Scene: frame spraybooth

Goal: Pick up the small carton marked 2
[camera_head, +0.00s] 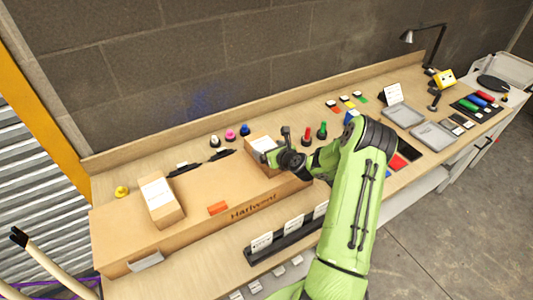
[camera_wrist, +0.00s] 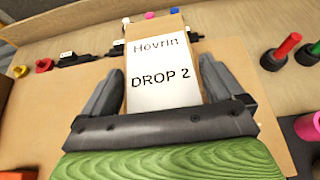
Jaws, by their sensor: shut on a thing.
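The small carton (camera_wrist: 165,58) has a white label reading "Hovrin" and "DROP 2" in the wrist view. My gripper (camera_wrist: 163,85) has one dark finger on each side of it and is shut on it. In the head view the carton (camera_head: 259,158) is at the right end of the large brown box, partly hidden by my gripper (camera_head: 275,156). I cannot tell whether its underside touches the box or is just clear of it.
The large brown box (camera_head: 205,222) lies on the wooden bench and carries another small carton (camera_head: 162,203) at left. A card rack (camera_head: 285,240) is in front. A wall runs behind.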

